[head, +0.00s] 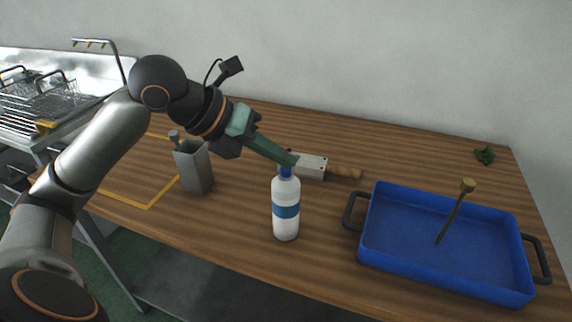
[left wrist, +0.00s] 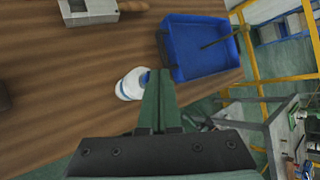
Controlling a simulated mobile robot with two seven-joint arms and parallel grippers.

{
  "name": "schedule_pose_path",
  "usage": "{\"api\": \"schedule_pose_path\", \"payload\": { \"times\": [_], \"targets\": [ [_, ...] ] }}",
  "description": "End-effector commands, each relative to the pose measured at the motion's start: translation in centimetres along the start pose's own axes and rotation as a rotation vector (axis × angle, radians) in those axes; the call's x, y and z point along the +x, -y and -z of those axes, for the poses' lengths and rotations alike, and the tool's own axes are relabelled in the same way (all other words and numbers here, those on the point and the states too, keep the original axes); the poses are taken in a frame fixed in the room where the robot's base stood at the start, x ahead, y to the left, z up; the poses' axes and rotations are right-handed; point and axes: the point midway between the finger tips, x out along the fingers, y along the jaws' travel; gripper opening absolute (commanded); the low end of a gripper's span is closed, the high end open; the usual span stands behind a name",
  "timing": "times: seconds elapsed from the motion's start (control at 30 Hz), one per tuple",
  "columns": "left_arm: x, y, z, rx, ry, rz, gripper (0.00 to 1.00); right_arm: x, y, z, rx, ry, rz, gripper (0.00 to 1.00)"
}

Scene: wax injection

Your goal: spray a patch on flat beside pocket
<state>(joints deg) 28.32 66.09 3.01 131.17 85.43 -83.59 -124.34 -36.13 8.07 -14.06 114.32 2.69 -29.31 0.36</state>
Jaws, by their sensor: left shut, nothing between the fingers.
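A white bottle (head: 286,223) with a blue band and blue top stands upright near the table's front edge. It also shows in the left wrist view (left wrist: 128,86), partly behind my fingers. My left gripper (head: 291,160) is shut and empty, its green fingertips just above the bottle's top in the head view. I cannot tell whether they touch it. A light metal block (head: 311,166) with a wooden handle lies flat behind the bottle, partly hidden by the fingers. In the left wrist view the block (left wrist: 101,12) shows a dark recess. My right gripper is in neither view.
A blue tray (head: 440,277) with dark handles holds a leaning, brass-topped rod (head: 456,211). A grey square container (head: 196,170) with a tool stands left. A yellow outline (head: 148,206) marks the table's left.

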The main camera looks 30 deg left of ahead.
Motion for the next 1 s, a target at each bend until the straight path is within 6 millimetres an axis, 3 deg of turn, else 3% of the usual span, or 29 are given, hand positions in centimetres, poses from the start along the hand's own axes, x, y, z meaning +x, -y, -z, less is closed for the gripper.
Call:
{"api": "schedule_pose_path", "payload": {
  "times": [0.87,1.0],
  "targets": [
    [-0.6,0.5,-0.4,0.000,-0.001,-0.001,0.00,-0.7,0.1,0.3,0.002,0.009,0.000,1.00],
    [-1.7,1.2,-1.2,0.000,0.000,-0.001,0.00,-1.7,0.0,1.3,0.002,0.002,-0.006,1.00]
  ]
}}
